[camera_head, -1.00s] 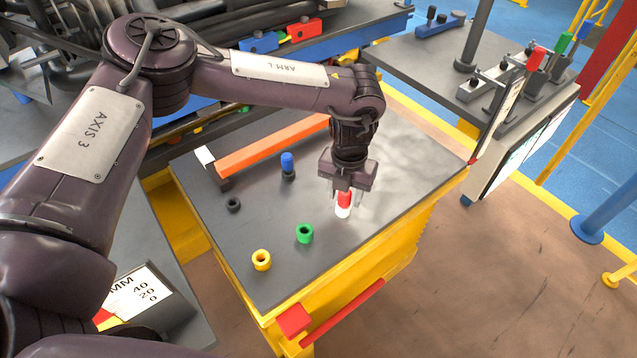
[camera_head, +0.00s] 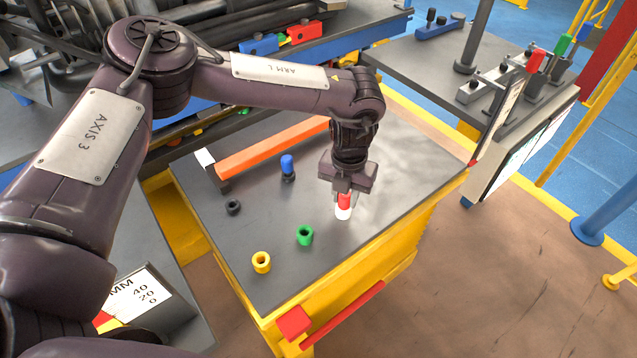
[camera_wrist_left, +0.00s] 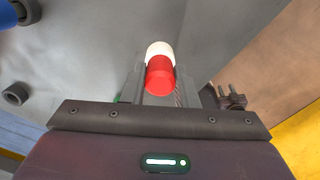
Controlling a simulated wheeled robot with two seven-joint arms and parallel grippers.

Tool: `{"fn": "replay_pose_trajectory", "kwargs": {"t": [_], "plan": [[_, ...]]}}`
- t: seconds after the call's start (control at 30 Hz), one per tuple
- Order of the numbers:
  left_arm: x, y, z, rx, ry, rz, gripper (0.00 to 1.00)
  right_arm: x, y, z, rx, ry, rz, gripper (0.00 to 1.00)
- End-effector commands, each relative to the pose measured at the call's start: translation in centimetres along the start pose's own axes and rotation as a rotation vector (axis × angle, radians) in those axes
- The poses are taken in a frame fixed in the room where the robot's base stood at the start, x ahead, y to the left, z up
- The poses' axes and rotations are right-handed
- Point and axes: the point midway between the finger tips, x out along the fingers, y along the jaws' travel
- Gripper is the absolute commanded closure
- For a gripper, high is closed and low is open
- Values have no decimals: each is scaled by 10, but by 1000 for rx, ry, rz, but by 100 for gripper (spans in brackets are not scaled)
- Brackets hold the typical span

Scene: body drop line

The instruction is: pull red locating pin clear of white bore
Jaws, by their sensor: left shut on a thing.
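The red locating pin (camera_head: 344,201) stands upright at the white bore (camera_head: 342,213) on the dark table top. My left gripper (camera_head: 345,197) comes down from above and is shut on the red pin. In the left wrist view the red pin (camera_wrist_left: 160,76) sits between the two fingers, with the white bore (camera_wrist_left: 160,50) right beyond it. Red and white meet with no visible gap, so how deep the pin sits in the bore is hidden. My right gripper is not in view.
A green bore (camera_head: 305,235), a yellow bore (camera_head: 261,261) and a black bore (camera_head: 233,207) stand on the table. A blue pin (camera_head: 287,163) stands in a dark bore. An orange bar (camera_head: 270,148) lies along the back. The table's right part is clear.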

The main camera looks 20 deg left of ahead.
Motion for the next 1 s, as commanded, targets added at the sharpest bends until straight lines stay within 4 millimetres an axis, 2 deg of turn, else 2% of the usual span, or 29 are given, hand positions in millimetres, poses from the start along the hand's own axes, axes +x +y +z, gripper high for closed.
{"fn": "replay_pose_trajectory", "kwargs": {"t": [1.0], "plan": [[-15, 0, 0, -1, 0, -1, 100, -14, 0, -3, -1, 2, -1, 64]]}}
